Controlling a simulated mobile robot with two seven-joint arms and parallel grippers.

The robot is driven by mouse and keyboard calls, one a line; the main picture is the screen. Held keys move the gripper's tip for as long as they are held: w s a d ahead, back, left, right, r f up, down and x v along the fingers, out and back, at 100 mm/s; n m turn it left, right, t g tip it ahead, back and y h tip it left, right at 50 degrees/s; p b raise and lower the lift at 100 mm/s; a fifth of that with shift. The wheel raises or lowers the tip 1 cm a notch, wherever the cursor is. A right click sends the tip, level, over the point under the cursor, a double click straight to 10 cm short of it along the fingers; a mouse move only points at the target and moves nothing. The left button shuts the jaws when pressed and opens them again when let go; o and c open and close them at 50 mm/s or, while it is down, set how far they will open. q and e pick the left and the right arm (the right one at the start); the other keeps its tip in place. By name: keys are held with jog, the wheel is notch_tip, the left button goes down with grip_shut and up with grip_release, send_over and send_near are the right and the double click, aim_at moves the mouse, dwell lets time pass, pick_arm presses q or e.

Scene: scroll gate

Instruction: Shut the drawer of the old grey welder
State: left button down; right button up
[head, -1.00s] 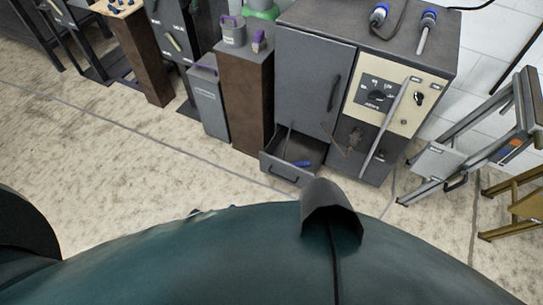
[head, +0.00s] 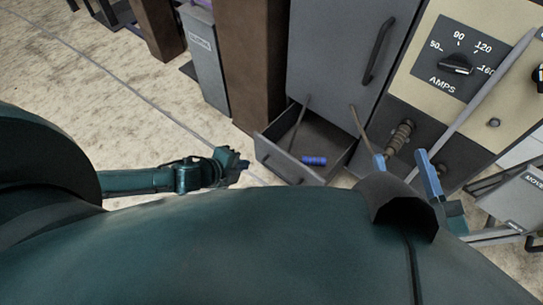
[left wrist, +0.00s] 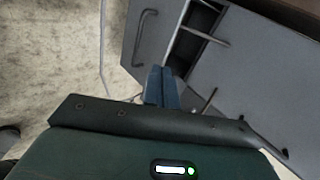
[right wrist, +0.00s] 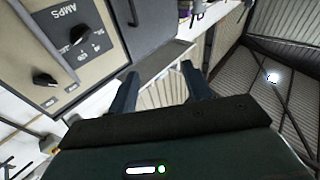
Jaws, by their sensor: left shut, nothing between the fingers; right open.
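The old grey welder (head: 330,50) stands in front of me, with its drawer (head: 277,160) pulled out at the bottom. A blue-handled item (head: 315,160) lies in the drawer. My left gripper (head: 243,164) is shut and empty, just left of the drawer front in the head view, seemingly apart from it. In the left wrist view its closed fingers (left wrist: 162,82) are below a grey panel with a handle, seemingly the drawer front (left wrist: 150,55). My right gripper (head: 402,165) is open and empty by the welder's lower right; its fingers also show spread in the right wrist view (right wrist: 162,88).
A thin brown rod (head: 362,128) and a long pale rod (head: 480,95) stand out before the welder. A brown pedestal (head: 247,60) and a grey bin (head: 203,60) are to the left.

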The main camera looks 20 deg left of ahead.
pick_arm(q)
jog(key=shift+m+y, duration=0.3)
jog(key=shift+m, duration=0.2)
jog(key=shift+w+a+r+b+x, duration=0.3)
jog(key=shift+b+x, duration=1)
jog(key=shift+x, duration=1.2)
jog(key=shift+w+a+r+b+x, duration=0.1)
jog(key=shift+w+a+b+x, duration=0.3)
jog(key=shift+b+x, duration=1.5)
jog(key=shift+w+a+r+b+x, duration=0.3)
jog(key=shift+b+x, duration=0.4)
jog(key=shift+x, duration=2.4)
pick_arm(e)
notch_tip(320, 180, up, 6)
jog(key=w+n+t+y, duration=0.1)
jog(key=n+t+y, duration=0.1)
jog(key=n+y, duration=0.4)
jog(key=shift+d+r+t+y, duration=0.15)
jog(key=shift+d+t+y, duration=0.15)
jog(key=shift+y, duration=0.1)
jog(key=shift+w, duration=0.1)
jog(key=shift+r, duration=0.1)
